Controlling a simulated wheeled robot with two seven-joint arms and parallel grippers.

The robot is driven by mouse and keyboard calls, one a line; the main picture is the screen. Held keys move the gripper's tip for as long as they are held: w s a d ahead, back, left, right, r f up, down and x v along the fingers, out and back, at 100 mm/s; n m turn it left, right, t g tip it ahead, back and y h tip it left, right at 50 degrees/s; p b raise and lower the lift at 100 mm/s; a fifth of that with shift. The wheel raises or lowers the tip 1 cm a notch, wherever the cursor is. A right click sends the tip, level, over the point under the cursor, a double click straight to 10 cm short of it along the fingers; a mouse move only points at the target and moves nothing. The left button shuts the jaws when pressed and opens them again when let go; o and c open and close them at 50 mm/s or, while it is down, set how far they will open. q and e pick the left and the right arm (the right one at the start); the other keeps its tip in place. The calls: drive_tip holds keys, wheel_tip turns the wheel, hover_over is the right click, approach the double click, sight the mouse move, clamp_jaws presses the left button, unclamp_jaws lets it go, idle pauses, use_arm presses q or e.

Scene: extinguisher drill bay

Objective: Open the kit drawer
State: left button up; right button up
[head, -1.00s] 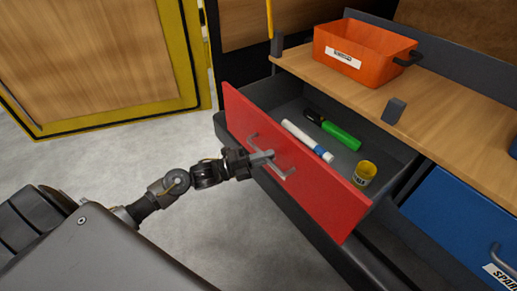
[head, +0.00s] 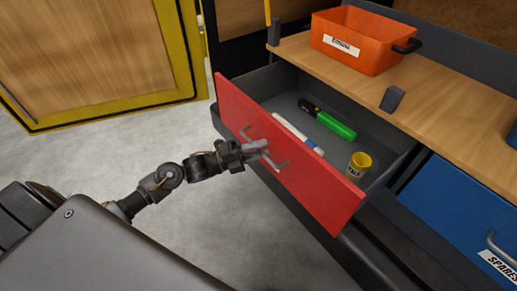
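The kit drawer has a red front (head: 318,188) and is pulled well out of the bench, showing its dark inside. A grey bar handle (head: 281,165) is on the front's outer face. My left gripper (head: 262,149) is at the middle of this handle, its fingers shut around the bar; the fingers hide part of the bar. Inside the drawer lie a green cylinder with a black end (head: 335,125) and a white and blue marker (head: 290,127), partly hidden by the front. A small yellow can (head: 359,166) stands near the right end. My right gripper is out of view.
An orange bin (head: 377,50) stands on the wooden bench top (head: 440,78) above the drawer. A blue drawer (head: 455,205) labelled SPARES is shut at the right. A yellow-framed wooden panel (head: 85,55) is at the left. The grey floor (head: 120,160) before the drawer is clear.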

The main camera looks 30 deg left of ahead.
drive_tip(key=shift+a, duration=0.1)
